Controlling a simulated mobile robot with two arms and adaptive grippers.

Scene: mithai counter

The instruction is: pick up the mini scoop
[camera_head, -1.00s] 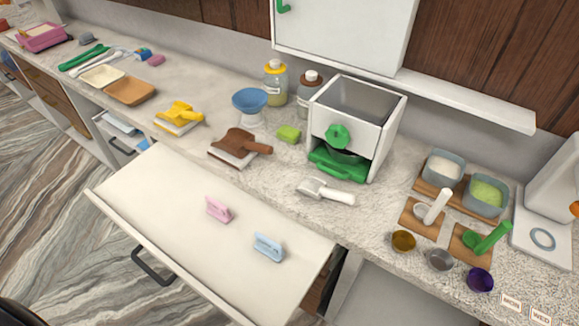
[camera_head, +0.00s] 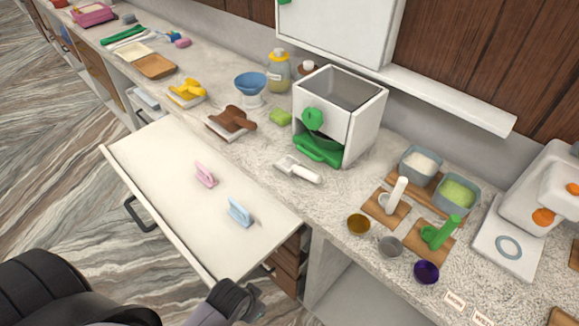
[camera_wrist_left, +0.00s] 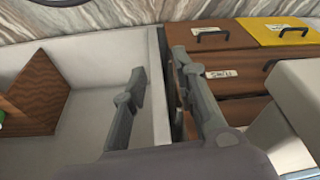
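A small white-handled scoop (camera_head: 298,170) lies on the counter in front of the white box with the green knob. Another white-handled scoop (camera_head: 394,195) and a green scoop (camera_head: 440,234) rest on small wooden boards further right; I cannot tell by label which is the mini scoop. My left gripper (camera_head: 252,292) is at the bottom of the head view, beside the pulled-out drawer and well short of the scoops. My right gripper is out of view.
The open white drawer (camera_head: 160,190) juts out from the counter, holding a pink clip (camera_head: 205,174) and a blue clip (camera_head: 240,212). Small cups (camera_head: 390,246) stand near the counter's front edge. Brown drawers (camera_wrist_left: 228,62) show in the left wrist view.

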